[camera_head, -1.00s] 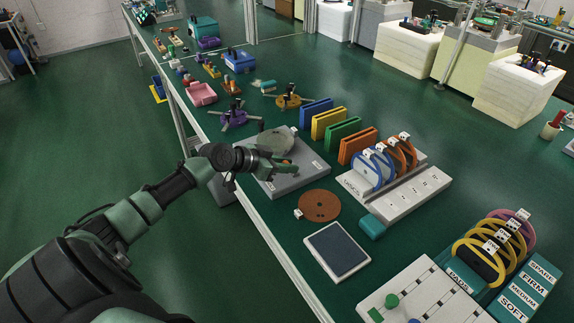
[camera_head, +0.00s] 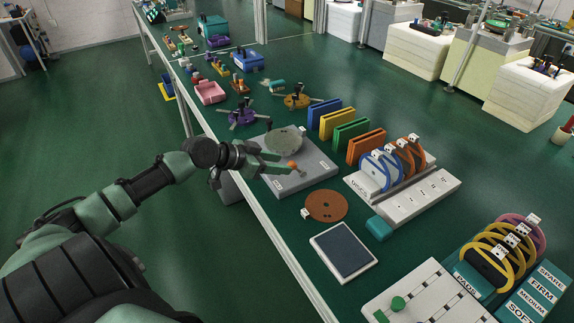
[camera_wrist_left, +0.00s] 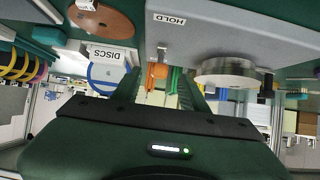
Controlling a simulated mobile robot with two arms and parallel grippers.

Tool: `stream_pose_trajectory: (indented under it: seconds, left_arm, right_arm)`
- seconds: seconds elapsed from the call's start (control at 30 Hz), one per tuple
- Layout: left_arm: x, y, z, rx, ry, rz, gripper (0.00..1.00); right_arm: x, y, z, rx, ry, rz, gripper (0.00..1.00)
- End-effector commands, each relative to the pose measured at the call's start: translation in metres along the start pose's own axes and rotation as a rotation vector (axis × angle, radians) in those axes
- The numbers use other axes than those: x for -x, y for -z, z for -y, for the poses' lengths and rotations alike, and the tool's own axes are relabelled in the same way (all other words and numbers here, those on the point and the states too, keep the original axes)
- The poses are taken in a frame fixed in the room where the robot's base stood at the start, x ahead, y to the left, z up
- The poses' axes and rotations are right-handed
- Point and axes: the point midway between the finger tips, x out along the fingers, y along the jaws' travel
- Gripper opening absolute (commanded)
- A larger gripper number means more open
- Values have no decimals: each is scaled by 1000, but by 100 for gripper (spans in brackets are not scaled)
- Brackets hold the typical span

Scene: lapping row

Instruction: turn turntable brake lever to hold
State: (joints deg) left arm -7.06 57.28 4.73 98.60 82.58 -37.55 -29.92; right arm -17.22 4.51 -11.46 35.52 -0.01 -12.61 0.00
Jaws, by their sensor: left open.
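The turntable unit is a grey box (camera_head: 305,180) on the bench with a round pale disc (camera_head: 284,141) on top. Its brake lever has an orange knob (camera_head: 292,165), which also shows in the left wrist view (camera_wrist_left: 158,72). My left gripper (camera_head: 281,163) is open at the lever. In the left wrist view the knob appears between its two fingers, with space on both sides. Whether the fingers touch it cannot be told. My right gripper is not in view.
A brown disc (camera_head: 326,205) and a dark framed pad (camera_head: 344,251) lie in front of the box. A disc rack (camera_head: 425,200) and coloured upright panels (camera_head: 351,133) stand to the right. A purple spider-like fixture (camera_head: 242,117) is behind the unit.

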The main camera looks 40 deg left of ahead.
Motion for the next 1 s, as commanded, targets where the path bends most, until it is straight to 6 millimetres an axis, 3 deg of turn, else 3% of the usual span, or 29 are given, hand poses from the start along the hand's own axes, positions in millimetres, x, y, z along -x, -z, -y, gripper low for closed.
stream_pose_trajectory:
  seconds: [0.27, 1.0]
  left_arm:
    - [17, -1, 0, -1, -1, 2, 44]
    - [17, 0, 0, -1, -1, 2, 44]
  right_arm:
    - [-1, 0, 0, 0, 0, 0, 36]
    - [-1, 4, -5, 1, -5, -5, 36]
